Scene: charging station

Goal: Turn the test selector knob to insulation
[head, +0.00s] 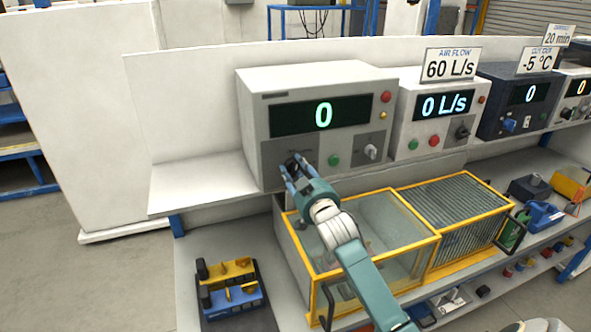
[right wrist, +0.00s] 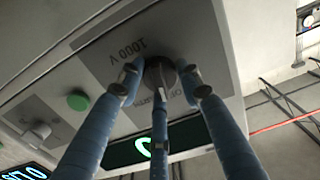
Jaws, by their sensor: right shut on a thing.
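The tester (head: 320,85) is a light grey box on the shelf, at the middle of the head view, with a green 0 on its display (head: 323,115). Its dark selector knob (right wrist: 165,77) sits on a grey panel, upside down in the right wrist view. My right gripper (head: 295,172) is shut on this knob, at the lower left of the tester's front, with three blue fingers around it. "1000 V" is readable on the panel; other lettering is partly hidden by the fingers, so I cannot read the knob's setting. My left gripper is not in view.
A green button (head: 333,160) and a second, grey knob (head: 370,151) are right of the held knob. The air flow unit (head: 433,115) stands close on the right. A yellow-framed clear box (head: 385,215) lies below my right arm.

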